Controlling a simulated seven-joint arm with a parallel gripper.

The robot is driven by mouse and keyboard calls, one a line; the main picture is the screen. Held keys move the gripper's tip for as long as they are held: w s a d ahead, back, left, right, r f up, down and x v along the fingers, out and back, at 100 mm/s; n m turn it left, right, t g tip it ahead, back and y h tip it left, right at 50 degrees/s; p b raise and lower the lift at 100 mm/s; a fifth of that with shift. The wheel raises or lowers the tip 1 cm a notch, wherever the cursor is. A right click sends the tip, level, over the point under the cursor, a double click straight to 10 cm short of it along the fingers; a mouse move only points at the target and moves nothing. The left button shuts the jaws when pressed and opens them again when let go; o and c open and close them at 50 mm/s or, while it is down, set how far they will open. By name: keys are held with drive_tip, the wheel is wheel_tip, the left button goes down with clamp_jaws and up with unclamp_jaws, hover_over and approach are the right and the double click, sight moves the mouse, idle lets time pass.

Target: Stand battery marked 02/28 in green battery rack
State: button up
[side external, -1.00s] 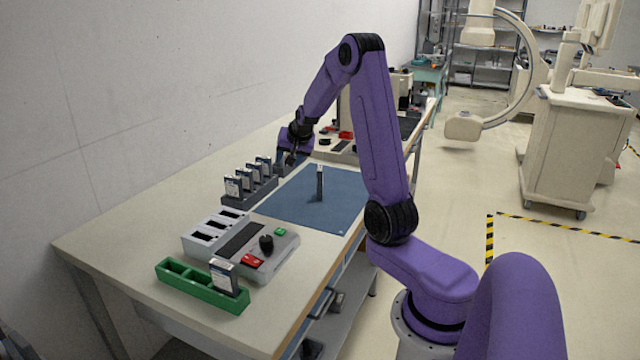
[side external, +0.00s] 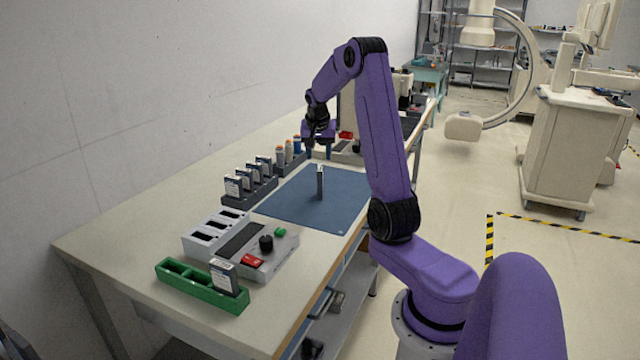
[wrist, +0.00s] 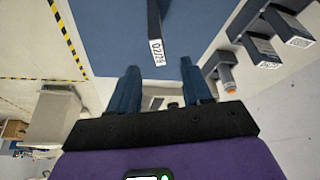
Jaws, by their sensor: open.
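A slim dark battery (side external: 320,184) stands upright on the blue mat. In the wrist view the battery (wrist: 154,22) has a white end label that seems to read 02/28. The green battery rack (side external: 183,286) is at the near end of the table. One labelled battery (side external: 224,276) stands in its right end; the other compartments look empty.
A dark rack with several batteries (side external: 233,187) stands left of the blue mat (side external: 290,206), with several cylinders (side external: 289,152) behind it. A grey device (side external: 287,250) with red and green buttons and a black knob lies between mat and green rack, beside a light slotted block (side external: 190,240).

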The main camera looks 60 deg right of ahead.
sight(319, 168)
drive_tip(key=x, duration=0.5)
drive_tip(key=shift+x, duration=2.65)
drive_tip(key=shift+s, duration=0.1)
clamp_jaws()
